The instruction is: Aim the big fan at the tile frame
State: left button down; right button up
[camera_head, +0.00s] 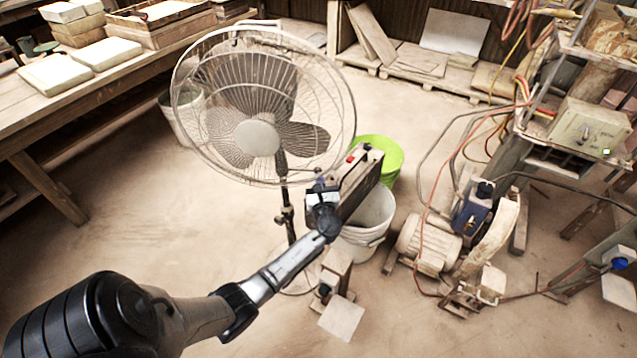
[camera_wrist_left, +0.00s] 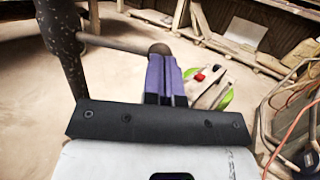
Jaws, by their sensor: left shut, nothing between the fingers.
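The big fan (camera_head: 257,138) stands on a pole in the middle of the head view, its round hub and wire guard turned towards me. A dark upright post (camera_wrist_left: 62,50) with a rod (camera_wrist_left: 115,43) ending in a round knob (camera_wrist_left: 159,48) shows in the left wrist view. My left gripper (camera_head: 322,196) is shut and empty, just right of the fan's pole and below its guard. Its purple fingers (camera_wrist_left: 165,78) show in front of the knob; I cannot tell whether they touch. A wooden frame (camera_head: 155,38), possibly the tile frame, lies on the table at the back left. My right gripper is out of view.
A wooden table (camera_head: 100,72) with pale slabs (camera_head: 58,76) fills the left. A white bucket (camera_head: 368,222) and a green tub (camera_head: 384,155) stand right of the fan. A motor (camera_head: 425,245) with hoses crowds the right. The floor at the lower left is clear.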

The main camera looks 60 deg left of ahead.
pick_arm(q)
jog(key=shift+w+a+n+g+y, duration=0.3)
jog(key=shift+w+a+n+g, duration=0.15)
jog(key=shift+g, duration=0.35)
jog(key=shift+d, duration=0.1)
jog(key=p+v, duration=0.3)
jog(key=v, duration=1.1)
